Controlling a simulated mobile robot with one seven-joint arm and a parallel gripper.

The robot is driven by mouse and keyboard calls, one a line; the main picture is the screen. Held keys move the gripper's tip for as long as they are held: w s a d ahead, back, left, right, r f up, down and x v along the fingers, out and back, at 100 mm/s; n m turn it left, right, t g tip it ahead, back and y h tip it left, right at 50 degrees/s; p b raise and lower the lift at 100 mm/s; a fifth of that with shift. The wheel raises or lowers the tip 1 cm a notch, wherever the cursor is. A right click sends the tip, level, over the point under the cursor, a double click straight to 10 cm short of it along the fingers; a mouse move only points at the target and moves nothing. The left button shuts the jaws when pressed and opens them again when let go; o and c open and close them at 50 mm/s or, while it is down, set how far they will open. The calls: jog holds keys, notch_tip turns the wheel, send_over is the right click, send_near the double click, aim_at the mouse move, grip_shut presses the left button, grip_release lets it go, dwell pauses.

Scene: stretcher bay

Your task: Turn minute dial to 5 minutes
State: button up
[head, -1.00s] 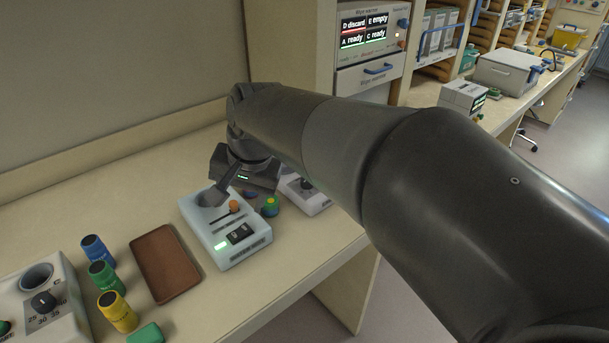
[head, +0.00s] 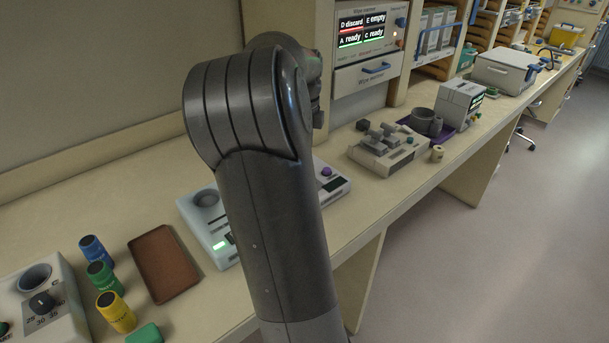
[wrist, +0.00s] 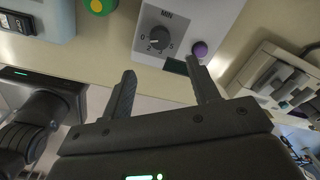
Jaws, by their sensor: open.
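The minute dial (wrist: 158,38) is a dark round knob on a pale box under the label MIN, with small numbers around it. Its pointer is too small to read surely. A purple button (wrist: 199,49) sits beside it. My gripper (wrist: 161,65) is open and empty in the wrist view. Its two fingers point toward the dial box and appear apart from the dial. In the head view the dial box (head: 335,190) shows only its right part with the purple button; my arm hides the dial and my gripper.
A white device with a green display (head: 203,207) stands left of the dial box, partly behind my arm. Further left are a brown tray (head: 163,262) and blue, green and yellow containers. Right of the box stands a grey device with blocks (head: 388,150). Bare counter lies between.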

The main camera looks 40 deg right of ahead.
notch_tip(320, 180, down, 11)
jog(key=shift+w+d+r, duration=0.15)
jog(key=shift+c, duration=0.3)
jog(key=c, duration=0.9)
